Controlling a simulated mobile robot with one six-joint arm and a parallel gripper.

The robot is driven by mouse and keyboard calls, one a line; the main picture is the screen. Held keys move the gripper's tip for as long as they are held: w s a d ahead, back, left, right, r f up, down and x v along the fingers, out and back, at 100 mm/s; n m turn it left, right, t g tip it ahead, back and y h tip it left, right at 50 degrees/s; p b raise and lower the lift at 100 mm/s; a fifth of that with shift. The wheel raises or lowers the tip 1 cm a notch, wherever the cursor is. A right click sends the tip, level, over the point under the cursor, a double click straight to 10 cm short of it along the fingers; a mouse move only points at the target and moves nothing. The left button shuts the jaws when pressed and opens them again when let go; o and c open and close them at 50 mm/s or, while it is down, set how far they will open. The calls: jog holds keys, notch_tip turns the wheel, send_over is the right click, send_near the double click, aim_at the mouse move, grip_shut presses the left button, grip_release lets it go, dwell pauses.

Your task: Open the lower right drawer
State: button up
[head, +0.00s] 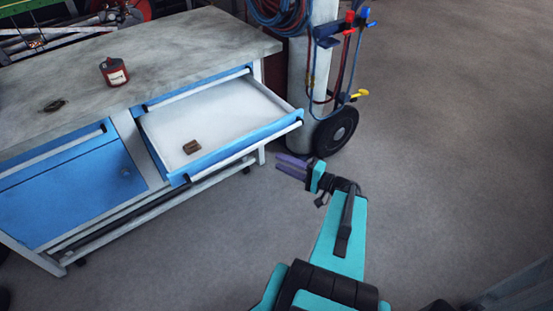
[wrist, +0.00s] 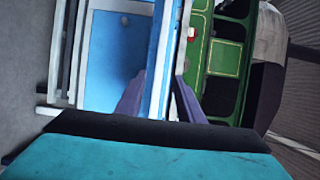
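The workbench (head: 75,62) has blue fronts and a grey top. At its right, a drawer (head: 228,112) is pulled out, with a blue front and a pale handle strip. A small brown block (head: 192,147) lies inside it. The open drawer hides the front below, so I cannot see a lower right drawer in the head view. My gripper (head: 290,166) is in front of the open drawer's right end, apart from it in the head view. Its purple fingers (wrist: 160,100) are spread, and a blue edge (wrist: 157,65) shows beyond and between them in the wrist view.
A blue door (head: 75,190) with a lock is at the left of the bench. A red can (head: 114,72) and a small dark object (head: 53,106) are on top. A gas-cylinder trolley with a black wheel (head: 337,130) stands behind. Floor to the right is clear.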

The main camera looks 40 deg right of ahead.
jog(key=shift+v, duration=1.1)
jog(key=shift+w, duration=0.1)
